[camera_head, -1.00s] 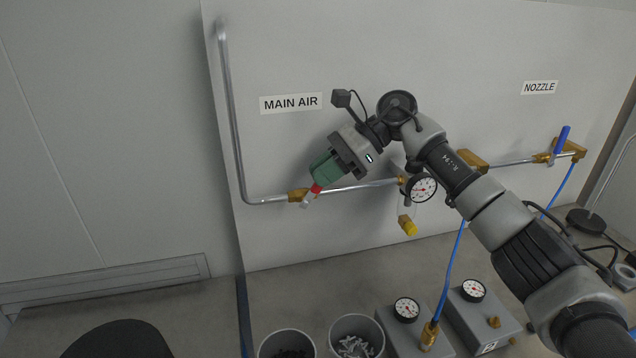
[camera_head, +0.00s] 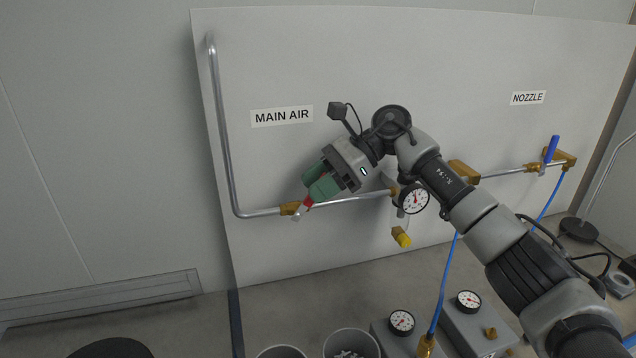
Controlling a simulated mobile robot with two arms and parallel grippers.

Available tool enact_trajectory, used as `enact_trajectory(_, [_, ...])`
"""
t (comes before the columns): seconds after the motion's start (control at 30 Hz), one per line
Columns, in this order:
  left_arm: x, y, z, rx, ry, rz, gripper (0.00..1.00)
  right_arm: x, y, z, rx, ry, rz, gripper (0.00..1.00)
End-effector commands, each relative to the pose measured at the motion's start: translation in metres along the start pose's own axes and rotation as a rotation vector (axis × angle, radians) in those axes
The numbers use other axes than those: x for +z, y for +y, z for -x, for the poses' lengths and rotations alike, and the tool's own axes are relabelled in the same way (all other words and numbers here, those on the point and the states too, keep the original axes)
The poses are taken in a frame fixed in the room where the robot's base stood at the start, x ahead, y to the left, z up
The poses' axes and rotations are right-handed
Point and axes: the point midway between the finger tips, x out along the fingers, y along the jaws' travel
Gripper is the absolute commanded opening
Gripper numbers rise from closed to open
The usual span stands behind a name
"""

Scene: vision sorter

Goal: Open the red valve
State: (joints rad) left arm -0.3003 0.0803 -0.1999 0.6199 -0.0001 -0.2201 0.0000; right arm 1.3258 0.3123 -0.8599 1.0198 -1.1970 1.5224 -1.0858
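The red valve handle (camera_head: 308,202) is a short red lever at a brass fitting (camera_head: 289,209) on the metal pipe, below the MAIN AIR label (camera_head: 282,116). It slants up to the right from the fitting. My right gripper (camera_head: 312,188) comes in from the upper right with its green fingers at the handle's upper end. The two fingers look spread apart, with the red lever by the lower fingertip. The fingers partly cover the handle, and I cannot tell whether they touch it. My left gripper is not in view.
A pressure gauge (camera_head: 415,199) and a yellow-ended fitting (camera_head: 401,237) sit on the pipe right of the valve. A blue-handled valve (camera_head: 551,149) is farther right. Grey bins and gauge boxes stand on the bench below. The panel left of the valve is clear.

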Motion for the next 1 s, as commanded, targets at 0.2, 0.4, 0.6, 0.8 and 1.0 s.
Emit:
enact_trajectory(0.2, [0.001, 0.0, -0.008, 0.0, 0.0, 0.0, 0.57, -0.002, -0.001, 0.021, -0.003, 0.0, 0.0, 0.38])
enact_trajectory(0.4, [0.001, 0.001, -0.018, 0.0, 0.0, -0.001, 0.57, -0.002, -0.001, 0.062, -0.005, -0.001, 0.0, 0.38])
enact_trajectory(0.6, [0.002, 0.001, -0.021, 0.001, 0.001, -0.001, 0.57, -0.001, -0.001, 0.096, -0.004, -0.001, 0.0, 0.38])
enact_trajectory(0.8, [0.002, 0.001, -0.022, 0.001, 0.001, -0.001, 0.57, -0.001, 0.0, 0.109, -0.002, -0.001, 0.0, 0.38])
enact_trajectory(1.0, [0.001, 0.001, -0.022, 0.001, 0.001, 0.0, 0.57, -0.001, 0.0, 0.109, -0.001, -0.001, 0.0, 0.38])
